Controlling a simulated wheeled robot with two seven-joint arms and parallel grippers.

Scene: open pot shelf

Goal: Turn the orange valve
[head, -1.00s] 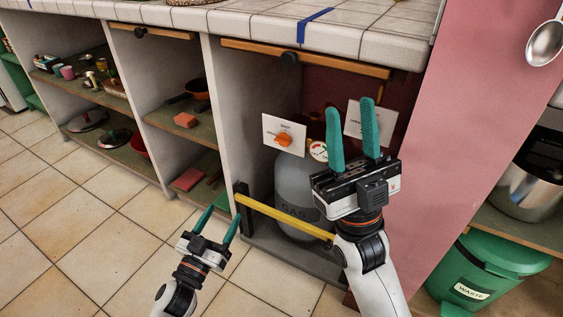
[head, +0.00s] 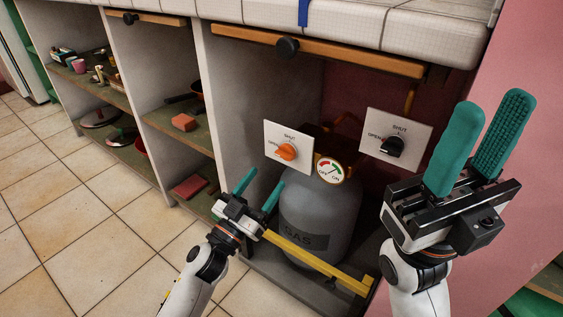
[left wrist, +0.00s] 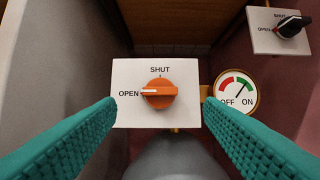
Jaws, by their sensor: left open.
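The orange valve (head: 286,151) is a knob on a white plate marked OPEN and SHUT. In the left wrist view the valve (left wrist: 160,95) sits centred between my finger tips, and its white mark points left to OPEN. My left gripper (head: 266,177) is open and empty, just short of the valve and a little below and left of it in the head view. A round gauge (left wrist: 236,92) marked OFF and ON sits right of the plate. My right gripper (head: 490,110) is raised at the right, fingers apart and empty.
A black knob (head: 393,146) on a second plate is to the right of the valve. A grey gas bottle (head: 318,215) stands below, behind a yellow bar (head: 315,262). A side wall (head: 235,100) bounds the bay on the left, and the counter edge (head: 400,35) hangs above.

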